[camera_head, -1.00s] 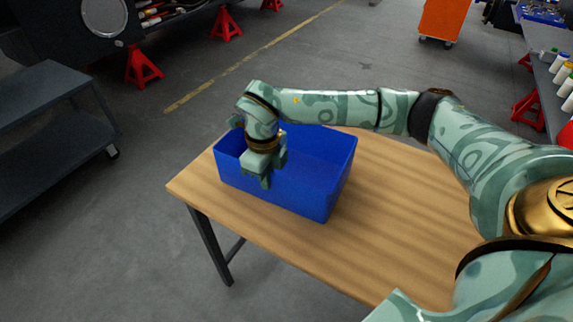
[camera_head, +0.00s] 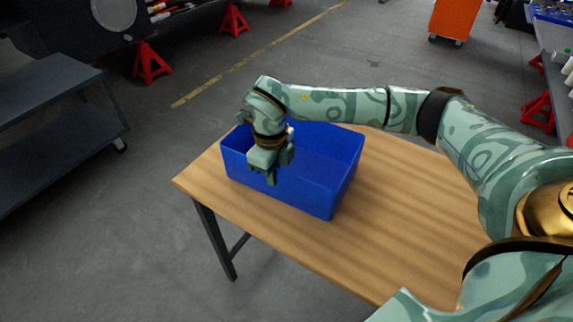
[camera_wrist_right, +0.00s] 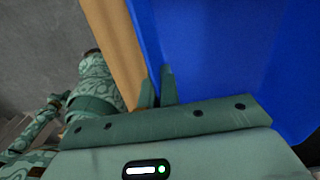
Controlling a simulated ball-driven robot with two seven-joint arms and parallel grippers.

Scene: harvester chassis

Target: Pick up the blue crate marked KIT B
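The blue crate (camera_head: 310,190) stands upright on the wooden table, open at the top and looking empty where I can see inside. No KIT B marking shows on its visible faces. My right gripper (camera_head: 268,176) points down at the crate's near wall, toward its left end. In the right wrist view the fingers (camera_wrist_right: 159,92) are close together with the blue crate wall (camera_wrist_right: 148,40) between them, one finger on either side. My right wrist hides part of the crate's left end and interior. My left gripper is not in view.
The wooden table (camera_head: 400,220) is bare to the right of the crate. A dark shelf cart (camera_head: 60,95) stands on the floor at left. Red stands (camera_head: 150,65) and an orange cabinet (camera_head: 455,20) are farther back.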

